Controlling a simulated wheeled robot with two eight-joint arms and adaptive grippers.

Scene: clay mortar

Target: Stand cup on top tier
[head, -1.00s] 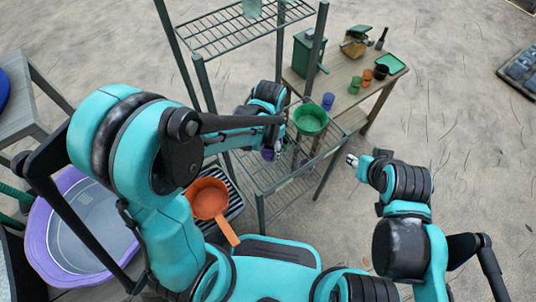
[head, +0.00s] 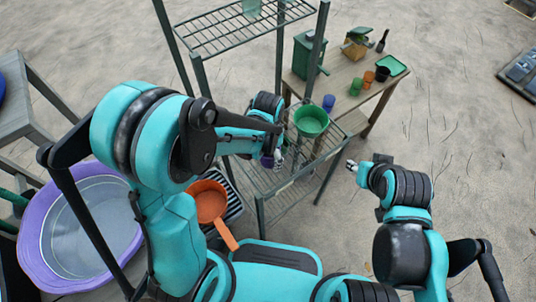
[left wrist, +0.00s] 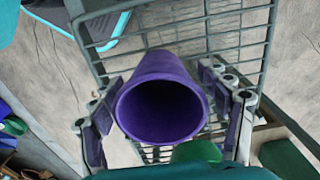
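The purple cup (left wrist: 160,75) is between the two fingers of my left gripper (left wrist: 165,105) in the left wrist view, its open mouth facing the camera. The fingers appear shut on its sides. In the head view the cup (head: 267,162) is partly hidden by my left gripper (head: 275,158), over the left part of the rack's lower tier (head: 290,190).
A green bowl (head: 311,120) and a blue-violet cup (head: 329,102) are near the rack's right post. A wooden table (head: 350,98) behind carries small cups and a green bin (head: 306,54). An orange pan (head: 208,200) and purple basin (head: 45,245) lie nearby.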

